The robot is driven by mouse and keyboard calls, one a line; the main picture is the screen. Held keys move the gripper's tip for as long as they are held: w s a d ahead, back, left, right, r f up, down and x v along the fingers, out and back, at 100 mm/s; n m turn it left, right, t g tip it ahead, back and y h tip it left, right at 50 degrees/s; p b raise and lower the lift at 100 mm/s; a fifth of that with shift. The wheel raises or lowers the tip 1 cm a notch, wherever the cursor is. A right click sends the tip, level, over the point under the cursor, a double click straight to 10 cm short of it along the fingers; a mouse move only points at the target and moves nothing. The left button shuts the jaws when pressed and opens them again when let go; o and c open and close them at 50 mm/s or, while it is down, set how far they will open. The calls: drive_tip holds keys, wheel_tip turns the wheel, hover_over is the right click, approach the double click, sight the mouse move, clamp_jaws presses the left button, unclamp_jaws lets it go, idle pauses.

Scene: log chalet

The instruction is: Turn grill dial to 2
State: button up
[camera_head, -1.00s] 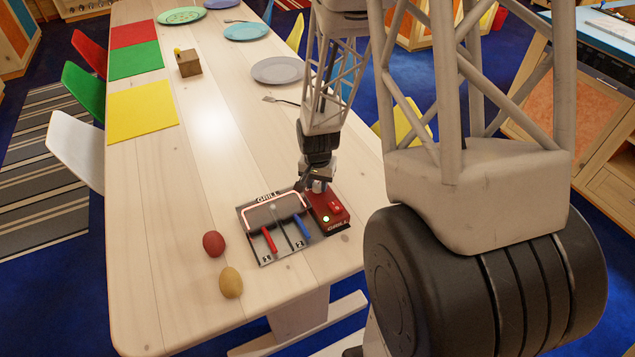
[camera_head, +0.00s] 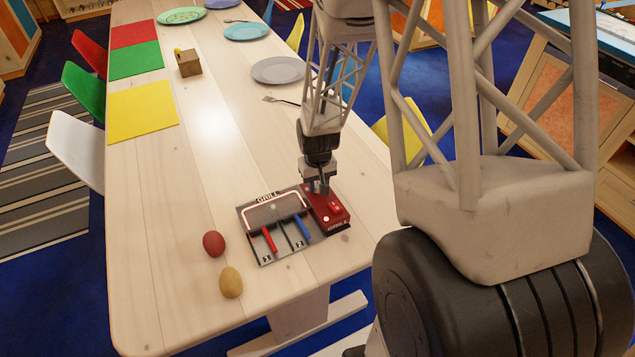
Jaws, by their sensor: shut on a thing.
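The grill (camera_head: 273,208) is a grey plate with a glowing heating loop, lying on the wooden table. Its red control box (camera_head: 329,214) is on the right side, with small buttons or lights on top. A red bar and a blue bar lie on the plate above the marks at its front edge. My gripper (camera_head: 320,191) points down at the back end of the red box, where it is shut on the grill dial. The dial itself is hidden by the fingers, so its setting cannot be read.
A red egg-shaped thing (camera_head: 213,244) and a yellow one (camera_head: 230,282) lie left of the grill. A fork (camera_head: 281,100) and a grey plate (camera_head: 277,70) are further back. Yellow (camera_head: 143,110) and green (camera_head: 136,60) mats lie at the left. The table's middle is clear.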

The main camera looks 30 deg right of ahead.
sight(317, 185)
idle(0.3)
drive_tip(key=o, duration=0.9)
drive_tip(key=shift+o, duration=0.2)
drive_tip(key=shift+r, duration=0.15)
drive_tip(key=shift+r, duration=3.8)
